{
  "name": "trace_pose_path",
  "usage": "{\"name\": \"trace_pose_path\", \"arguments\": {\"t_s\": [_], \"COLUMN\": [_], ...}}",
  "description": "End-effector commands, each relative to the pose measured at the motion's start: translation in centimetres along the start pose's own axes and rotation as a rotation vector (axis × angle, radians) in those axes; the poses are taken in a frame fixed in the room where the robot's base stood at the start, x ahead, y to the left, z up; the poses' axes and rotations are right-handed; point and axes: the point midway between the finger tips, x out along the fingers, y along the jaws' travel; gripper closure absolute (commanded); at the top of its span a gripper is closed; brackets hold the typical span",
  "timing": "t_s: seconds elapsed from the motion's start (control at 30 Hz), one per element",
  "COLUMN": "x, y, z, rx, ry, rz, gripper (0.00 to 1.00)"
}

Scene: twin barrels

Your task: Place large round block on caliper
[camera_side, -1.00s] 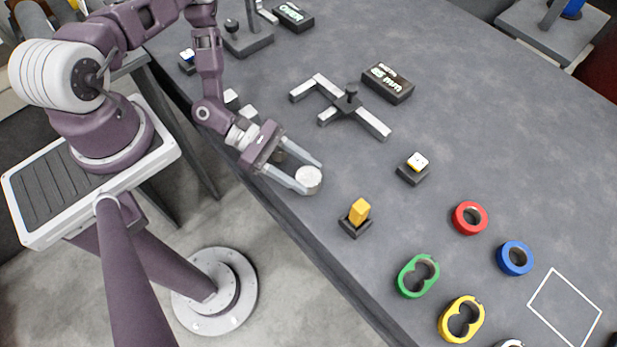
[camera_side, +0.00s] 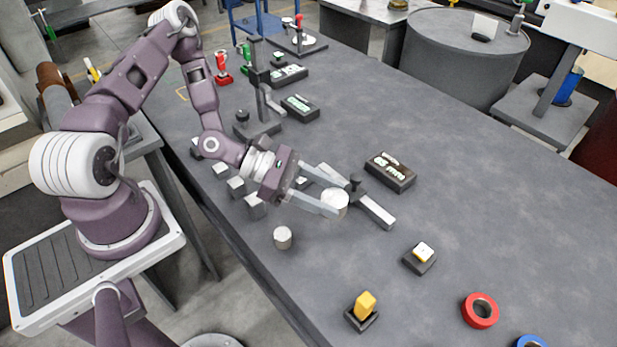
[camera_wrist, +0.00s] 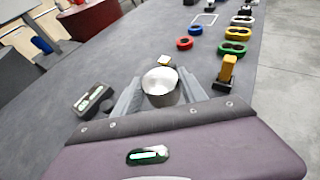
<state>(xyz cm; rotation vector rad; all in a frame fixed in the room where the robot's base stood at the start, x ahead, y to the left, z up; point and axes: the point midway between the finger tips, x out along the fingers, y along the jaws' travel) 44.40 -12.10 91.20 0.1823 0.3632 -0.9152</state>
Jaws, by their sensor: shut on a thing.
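My gripper (camera_side: 334,201) is shut on the large round block (camera_side: 336,204), a pale metal cylinder held between its fingertips. In the wrist view the block (camera_wrist: 160,84) sits upright between the two fingers. The caliper (camera_side: 377,211) is a grey bar with a dark slider, lying on the table. The gripper and block overlap the caliper's jaw side in the side view and partly hide it. I cannot tell whether the block is above the caliper or touching it. The wrist view does not clearly show the caliper.
A dark display box (camera_side: 390,171) stands behind the caliper. A smaller round block (camera_side: 283,237) and several grey blocks (camera_side: 236,186) are near the front edge. A yellow block (camera_side: 364,305) on a dark base and a red ring (camera_side: 480,310) are at lower right.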

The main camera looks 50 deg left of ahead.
Motion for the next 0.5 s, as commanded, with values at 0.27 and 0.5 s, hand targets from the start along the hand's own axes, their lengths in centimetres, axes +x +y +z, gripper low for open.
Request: {"name": "trace_pose_path", "arguments": {"t_s": [0.27, 0.5], "x": [-2.1, -6.5], "y": [11.0, 16.8], "z": [8.2, 15.5], "rx": [-0.142, -0.275], "ry": [-0.007, -0.008], "rz": [0.378, 0.696], "gripper": [1.00, 1.00]}}
